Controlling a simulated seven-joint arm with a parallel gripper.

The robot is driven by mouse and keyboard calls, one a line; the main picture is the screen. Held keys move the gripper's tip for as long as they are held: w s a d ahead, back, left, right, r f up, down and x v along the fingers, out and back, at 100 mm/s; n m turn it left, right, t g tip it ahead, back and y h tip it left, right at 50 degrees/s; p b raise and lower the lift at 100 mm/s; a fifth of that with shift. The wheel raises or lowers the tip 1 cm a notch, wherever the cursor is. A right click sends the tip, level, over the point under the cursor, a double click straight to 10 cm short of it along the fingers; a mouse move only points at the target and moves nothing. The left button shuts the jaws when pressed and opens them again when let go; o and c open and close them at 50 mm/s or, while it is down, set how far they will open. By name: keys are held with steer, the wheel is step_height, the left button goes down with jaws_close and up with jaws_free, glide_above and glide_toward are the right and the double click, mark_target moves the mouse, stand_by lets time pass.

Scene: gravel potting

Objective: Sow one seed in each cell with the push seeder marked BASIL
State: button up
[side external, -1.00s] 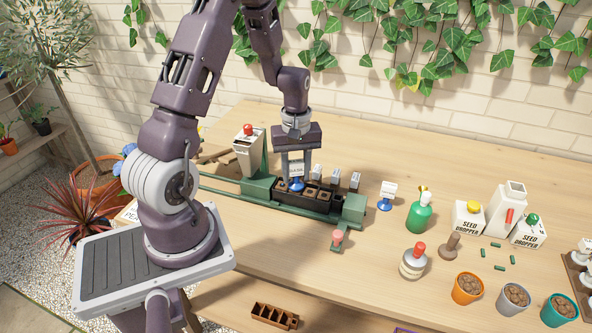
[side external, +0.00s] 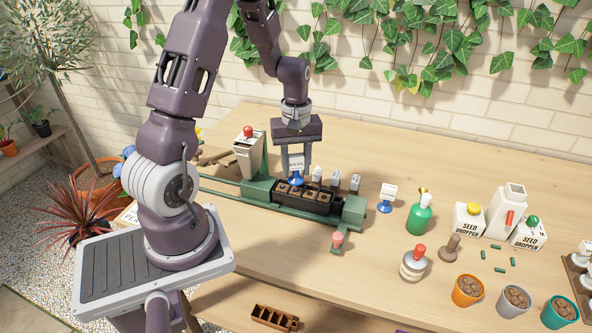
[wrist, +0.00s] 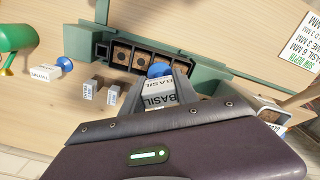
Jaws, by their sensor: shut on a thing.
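The push seeder marked BASIL (side external: 296,163) is a white labelled block with a blue rounded base. My gripper (side external: 297,169) is shut on it and holds it upright above the left part of the cell tray. In the wrist view the seeder (wrist: 158,93) sits between my fingers with BASIL readable. The dark cell tray (side external: 306,207) rests in a green fixture (side external: 262,190). Its cells hold brown soil, and dark round spots show in the soil (wrist: 121,54) in the wrist view. The seeder's blue base hides part of a cell there. I cannot see any seed.
Small white-labelled blocks (side external: 336,175) stand close behind the tray. A pink-topped knob (side external: 338,237) is in front.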

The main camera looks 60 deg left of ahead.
steer(key=w+d, duration=0.2)
steer(key=shift+w+d+r, duration=0.35)
steer(key=shift+d, duration=0.05)
steer(key=shift+f, duration=1.3)
steer(key=shift+f, duration=0.6)
steer(key=shift+r, duration=1.55)
steer(key=w+d, duration=0.2)
steer(key=shift+w+d+r, duration=0.25)
steer(key=shift+w+r, duration=0.05)
steer(key=shift+r, duration=0.1)
steer(key=shift+f, duration=1.35)
